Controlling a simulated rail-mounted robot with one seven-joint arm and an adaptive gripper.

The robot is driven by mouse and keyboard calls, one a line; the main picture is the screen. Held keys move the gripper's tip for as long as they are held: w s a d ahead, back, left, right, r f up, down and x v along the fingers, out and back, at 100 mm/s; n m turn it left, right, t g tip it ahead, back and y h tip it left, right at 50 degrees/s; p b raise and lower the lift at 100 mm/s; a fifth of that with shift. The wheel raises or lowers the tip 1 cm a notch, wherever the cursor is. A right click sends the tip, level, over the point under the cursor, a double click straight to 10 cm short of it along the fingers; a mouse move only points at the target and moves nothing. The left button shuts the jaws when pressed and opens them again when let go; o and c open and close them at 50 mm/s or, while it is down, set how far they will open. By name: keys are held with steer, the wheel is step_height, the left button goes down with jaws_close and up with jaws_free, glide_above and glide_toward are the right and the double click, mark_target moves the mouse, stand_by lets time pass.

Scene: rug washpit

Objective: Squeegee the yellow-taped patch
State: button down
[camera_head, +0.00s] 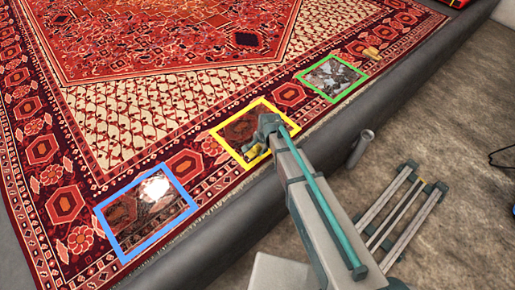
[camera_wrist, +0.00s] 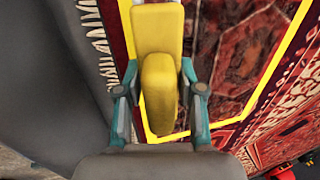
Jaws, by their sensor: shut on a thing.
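The yellow-taped patch (camera_head: 238,126) is a dark red, wet-looking square near the rug's edge, in the middle of the head view. Its tape outline and dark pile also show in the wrist view (camera_wrist: 234,62). My gripper (camera_head: 264,140) is over the patch's lower right part and hides some of it. In the wrist view its teal fingers (camera_wrist: 159,85) are shut on a yellow block-like tool (camera_wrist: 160,90), which also shows in the head view (camera_head: 253,153). I cannot tell whether the tool touches the rug, and its working edge is hidden.
A blue-taped patch (camera_head: 147,212) with a bright white glare lies to the left. A green-taped patch (camera_head: 332,78) with pale pieces lies to the right, near a small tan object (camera_head: 371,53). The grey ledge (camera_head: 388,105) borders the rug. A slatted rack (camera_head: 402,213) stands on the floor.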

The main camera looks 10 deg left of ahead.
steer(key=shift+r+p, duration=1.15)
steer(key=shift+r, duration=1.05)
